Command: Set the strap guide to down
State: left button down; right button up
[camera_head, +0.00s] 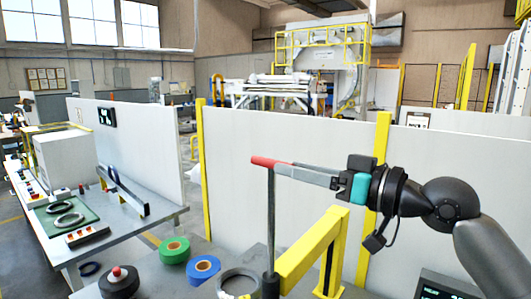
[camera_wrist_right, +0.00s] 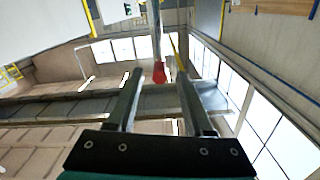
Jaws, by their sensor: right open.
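The strap guide appears to be the dark upright post (camera_head: 270,225) with a red grip (camera_head: 264,161) at its top, beside a yellow frame (camera_head: 312,247). The grip is raised well above the bench. My right gripper (camera_head: 285,168) comes in from the right at the height of the red grip, its fingers pointing left. In the right wrist view, the two fingers (camera_wrist_right: 158,84) stand apart, and the red grip's rounded end (camera_wrist_right: 158,73) shows between their tips. I cannot tell if either finger touches it. My left gripper is not in view.
On the bench stand a green roll (camera_head: 174,251), a blue roll (camera_head: 203,270), a dark ring (camera_head: 239,283) and a black disc with a red knob (camera_head: 118,282). A screen (camera_head: 440,287) is at the lower right. A white panel (camera_head: 290,140) with yellow posts stands behind.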

aim_at(250, 158)
jog(key=p+x, duration=0.1)
jog(key=x, duration=0.6)
jog(key=shift+w+p, duration=0.1)
jog(key=shift+p, duration=0.3)
grip_shut()
dwell(1.0)
